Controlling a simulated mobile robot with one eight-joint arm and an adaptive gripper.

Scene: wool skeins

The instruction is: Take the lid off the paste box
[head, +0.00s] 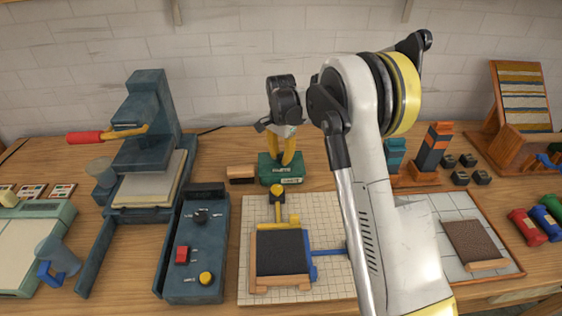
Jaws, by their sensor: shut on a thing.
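A dark green box (282,175) with a small pale label, which I take as the paste box, stands on the table near the wall. My gripper (287,162) points down at its top from above. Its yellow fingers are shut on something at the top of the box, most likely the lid. The grip point is small and partly hidden by the fingers, so I cannot tell whether the lid is seated or lifted.
A small wooden block (241,174) sits close to the box's left. In front is a gridded board (318,222) with a black pad (282,253). A blue-grey press (150,140) stands left. An orange and dark tower (437,145) stands right, beyond my arm.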

